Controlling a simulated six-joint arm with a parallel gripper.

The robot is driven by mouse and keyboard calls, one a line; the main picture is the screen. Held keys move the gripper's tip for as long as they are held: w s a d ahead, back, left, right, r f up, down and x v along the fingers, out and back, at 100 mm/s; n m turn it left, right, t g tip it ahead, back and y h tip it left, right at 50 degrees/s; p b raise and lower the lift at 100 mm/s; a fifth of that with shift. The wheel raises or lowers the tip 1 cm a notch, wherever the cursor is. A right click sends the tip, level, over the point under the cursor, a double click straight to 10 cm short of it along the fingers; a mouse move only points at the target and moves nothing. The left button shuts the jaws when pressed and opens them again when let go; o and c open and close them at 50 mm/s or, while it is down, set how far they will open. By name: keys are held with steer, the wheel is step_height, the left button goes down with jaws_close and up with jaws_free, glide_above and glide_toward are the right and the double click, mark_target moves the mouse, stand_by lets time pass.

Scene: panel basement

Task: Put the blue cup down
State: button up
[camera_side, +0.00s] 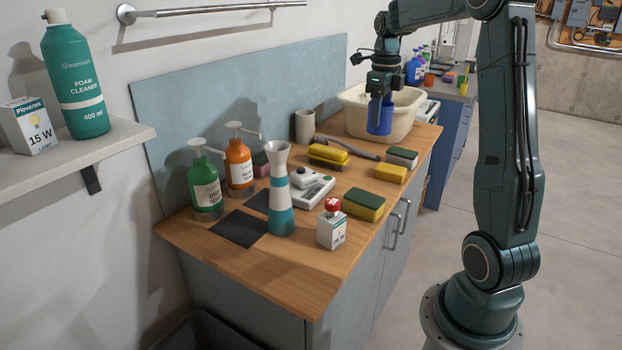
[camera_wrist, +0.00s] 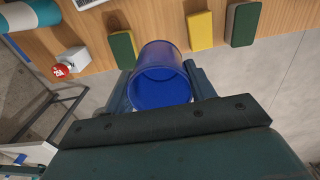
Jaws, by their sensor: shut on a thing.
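The blue cup (camera_side: 379,118) is held in my gripper (camera_side: 381,98) in the side view, in front of the cream basin at the far end of the wooden counter. In the wrist view the blue cup (camera_wrist: 160,77) sits between the two fingers of my gripper (camera_wrist: 160,90), its open mouth facing the camera and its inside empty. The gripper is shut on the cup. The cup appears raised above the counter (camera_side: 290,262); the exact height cannot be told.
The cream basin (camera_side: 410,108) stands behind the cup. Bare wood shows along the front edge.

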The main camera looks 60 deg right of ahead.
mark_target(378, 133)
step_height(378, 133, down, 14)
steer(key=shift+r, duration=0.25)
steer(key=shift+f, duration=0.1)
steer(key=shift+f, duration=2)
steer(key=shift+f, duration=0.1)
steer(key=o, duration=1)
steer(key=shift+c, duration=0.2)
step_height(378, 133, up, 12)
steer(key=shift+r, duration=0.15)
